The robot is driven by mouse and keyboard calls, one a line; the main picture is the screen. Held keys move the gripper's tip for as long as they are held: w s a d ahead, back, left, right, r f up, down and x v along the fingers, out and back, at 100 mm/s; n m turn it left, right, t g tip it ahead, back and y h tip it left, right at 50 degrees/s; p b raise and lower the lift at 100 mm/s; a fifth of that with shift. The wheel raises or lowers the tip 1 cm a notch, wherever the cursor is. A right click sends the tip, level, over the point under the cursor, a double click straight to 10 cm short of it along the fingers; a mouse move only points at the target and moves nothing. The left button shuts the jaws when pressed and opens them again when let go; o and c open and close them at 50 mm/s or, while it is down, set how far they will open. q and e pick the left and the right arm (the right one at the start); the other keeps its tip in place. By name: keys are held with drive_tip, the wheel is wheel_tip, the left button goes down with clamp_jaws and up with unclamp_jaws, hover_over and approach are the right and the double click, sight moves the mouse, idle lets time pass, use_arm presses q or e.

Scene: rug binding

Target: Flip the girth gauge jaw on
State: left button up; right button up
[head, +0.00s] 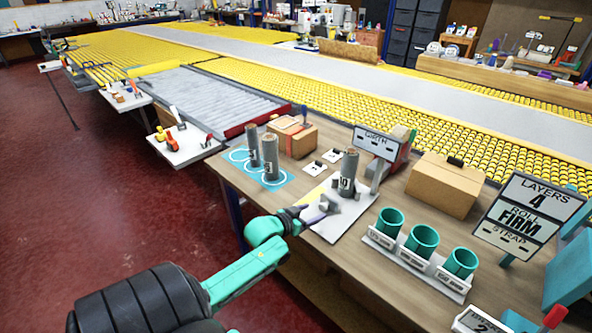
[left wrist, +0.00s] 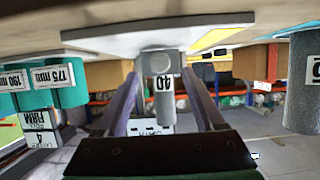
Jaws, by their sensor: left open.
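The girth gauge is a white plate (head: 350,217) on the bench, with a dark sign reading GIRTH (head: 376,143) and showing dashes. A dark grey roll (head: 348,172) with a number label stands on the plate. A small grey block (head: 335,184), which looks like the jaw, sits before the roll. My left gripper (head: 318,211) is at the plate's near-left edge, open. In the left wrist view, which is upside down, the grey block (left wrist: 160,63) lies ahead, between the open fingers (left wrist: 160,80), with the roll (left wrist: 166,102) behind it. Contact cannot be told. My right gripper is not in view.
Two dark rolls (head: 270,160) stand on blue ringed mats left of the gauge. Teal cups (head: 421,241) in a white rack stand to the right. Cardboard boxes (head: 446,186) sit behind.

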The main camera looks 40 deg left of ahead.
use_arm(q)
drive_tip(key=v, duration=0.9)
drive_tip(key=shift+s, duration=0.35)
drive_tip(key=shift+r, duration=0.1)
drive_tip(key=s+f+g+y, duration=0.1)
drive_tip(key=s+f+g, duration=0.3)
drive_tip(key=f, duration=0.8)
drive_tip(key=s+f+g, duration=0.1)
drive_tip(key=s+f, duration=0.5)
drive_tip(key=f, duration=0.6)
drive_tip(key=s+d+f+m+g, duration=0.1)
drive_tip(key=s+d+f+g, duration=0.2)
drive_tip(key=s+d+f, duration=0.3)
drive_tip(key=s+d+f+m+g+h, duration=0.1)
drive_tip(key=s+d+f+g, duration=0.3)
drive_tip(key=s+d+f, duration=0.3)
drive_tip(key=s+f, duration=0.4)
drive_tip(key=s, duration=0.3)
drive_tip(key=shift+s+f+m, duration=0.4)
